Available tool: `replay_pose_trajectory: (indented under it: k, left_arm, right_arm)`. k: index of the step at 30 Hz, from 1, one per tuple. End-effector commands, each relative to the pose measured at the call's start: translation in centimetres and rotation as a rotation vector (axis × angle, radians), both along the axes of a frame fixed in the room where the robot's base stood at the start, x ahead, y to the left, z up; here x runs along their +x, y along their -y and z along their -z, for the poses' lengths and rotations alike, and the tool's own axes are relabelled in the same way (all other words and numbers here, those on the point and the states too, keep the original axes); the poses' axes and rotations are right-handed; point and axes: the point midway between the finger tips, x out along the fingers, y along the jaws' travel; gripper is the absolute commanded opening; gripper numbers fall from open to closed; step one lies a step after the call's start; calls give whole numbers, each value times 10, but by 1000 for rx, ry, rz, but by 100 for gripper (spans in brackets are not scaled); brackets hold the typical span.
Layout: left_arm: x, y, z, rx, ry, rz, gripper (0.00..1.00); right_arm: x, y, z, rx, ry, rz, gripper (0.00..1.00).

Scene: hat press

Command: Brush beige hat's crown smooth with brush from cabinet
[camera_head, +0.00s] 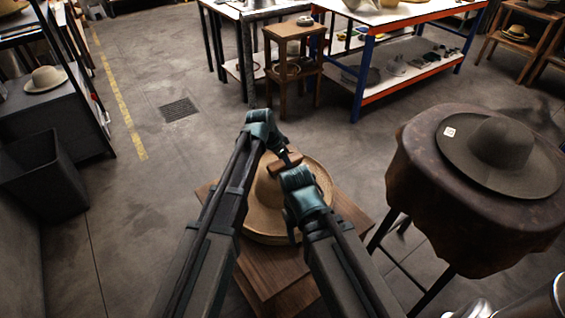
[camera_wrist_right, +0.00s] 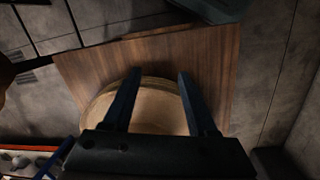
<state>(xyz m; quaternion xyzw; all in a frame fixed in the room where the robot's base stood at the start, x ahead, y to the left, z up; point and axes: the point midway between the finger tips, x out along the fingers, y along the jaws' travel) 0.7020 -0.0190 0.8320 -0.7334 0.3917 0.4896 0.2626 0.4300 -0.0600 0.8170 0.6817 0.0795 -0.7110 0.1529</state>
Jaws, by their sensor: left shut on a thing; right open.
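The beige hat (camera_head: 263,196) lies brim down on a wooden stand (camera_head: 266,272), its crown partly hidden by my arms. My left gripper (camera_head: 283,154) is shut on a brown wooden brush (camera_head: 288,163) and holds it at the far side of the crown. I cannot tell whether the brush touches the felt. My right gripper (camera_wrist_right: 157,73) is open over the hat, which shows between its fingers in the right wrist view (camera_wrist_right: 157,110). No object shows gripped in it. In the head view its fingertips are hidden.
A dark grey hat (camera_head: 500,142) rests on a cloth-covered round table (camera_head: 425,172) at right. A wooden stool (camera_head: 294,33) and a blue-and-orange workbench (camera_head: 400,80) stand behind. A black bin (camera_head: 45,180) and a shelf with a pale hat (camera_head: 46,79) are at left. Floor between is clear.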

Motion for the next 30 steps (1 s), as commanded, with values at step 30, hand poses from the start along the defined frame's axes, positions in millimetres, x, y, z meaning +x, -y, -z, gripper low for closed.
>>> replay_pose_trajectory:
  k: [30]
  left_arm:
    - [-13, -19, 0, 2, -1, 0, 5]
  right_arm:
    - [0, 0, 0, 0, 0, 0, 58]
